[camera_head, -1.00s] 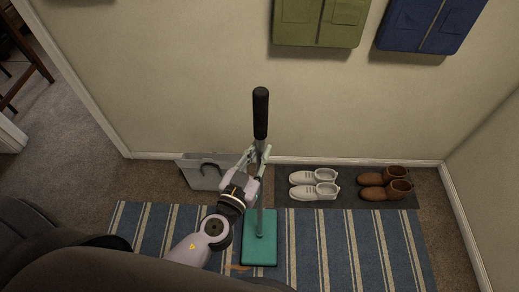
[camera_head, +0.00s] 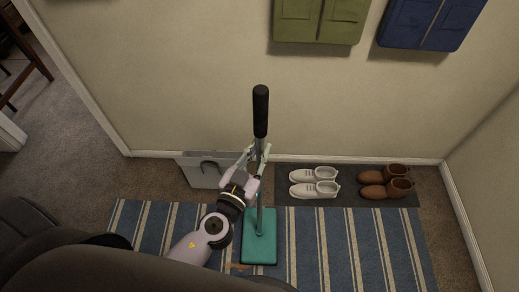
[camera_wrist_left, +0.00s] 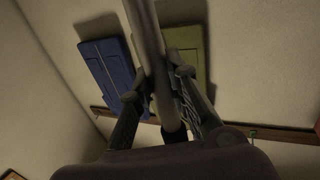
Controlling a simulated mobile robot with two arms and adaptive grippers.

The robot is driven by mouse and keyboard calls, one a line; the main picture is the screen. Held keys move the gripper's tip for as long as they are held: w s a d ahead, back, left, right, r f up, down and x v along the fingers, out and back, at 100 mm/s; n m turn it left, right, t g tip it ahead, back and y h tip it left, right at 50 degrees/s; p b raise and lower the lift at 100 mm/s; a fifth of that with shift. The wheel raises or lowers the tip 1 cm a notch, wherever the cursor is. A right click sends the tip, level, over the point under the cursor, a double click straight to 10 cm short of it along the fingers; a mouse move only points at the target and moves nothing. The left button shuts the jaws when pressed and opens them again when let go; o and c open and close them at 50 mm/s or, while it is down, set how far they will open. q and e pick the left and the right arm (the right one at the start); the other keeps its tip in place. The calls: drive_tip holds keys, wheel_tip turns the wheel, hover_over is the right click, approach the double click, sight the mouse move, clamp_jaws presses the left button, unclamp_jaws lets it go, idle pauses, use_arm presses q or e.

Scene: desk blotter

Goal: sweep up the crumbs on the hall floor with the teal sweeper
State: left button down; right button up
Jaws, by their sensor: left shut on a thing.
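The teal sweeper stands upright on the striped rug in the head view, with its flat teal head (camera_head: 259,238) on the rug and its black grip (camera_head: 260,112) at the top. My left gripper (camera_head: 257,155) is shut on the sweeper's grey pole, below the black grip. The pole (camera_wrist_left: 147,40) also runs between the fingers in the left wrist view. Some brown crumbs (camera_head: 237,266) lie on the rug just left of the teal head, partly hidden by my arm. My right gripper is not in view.
The striped rug (camera_head: 350,245) is clear to the right. A grey mat (camera_head: 347,190) by the wall holds white shoes (camera_head: 314,183) and brown shoes (camera_head: 385,182).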

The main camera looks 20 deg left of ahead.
use_arm(q)
drive_tip(key=shift+f+b, duration=0.2)
drive_tip(key=shift+b, duration=0.25)
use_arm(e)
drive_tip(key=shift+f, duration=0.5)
use_arm(q)
drive_tip(key=shift+a, duration=0.25)
drive_tip(key=s+a+b, duration=0.3)
drive_tip(key=a+b, duration=0.2)
drive_tip(key=a, duration=0.6)
drive_tip(key=shift+s, duration=0.2)
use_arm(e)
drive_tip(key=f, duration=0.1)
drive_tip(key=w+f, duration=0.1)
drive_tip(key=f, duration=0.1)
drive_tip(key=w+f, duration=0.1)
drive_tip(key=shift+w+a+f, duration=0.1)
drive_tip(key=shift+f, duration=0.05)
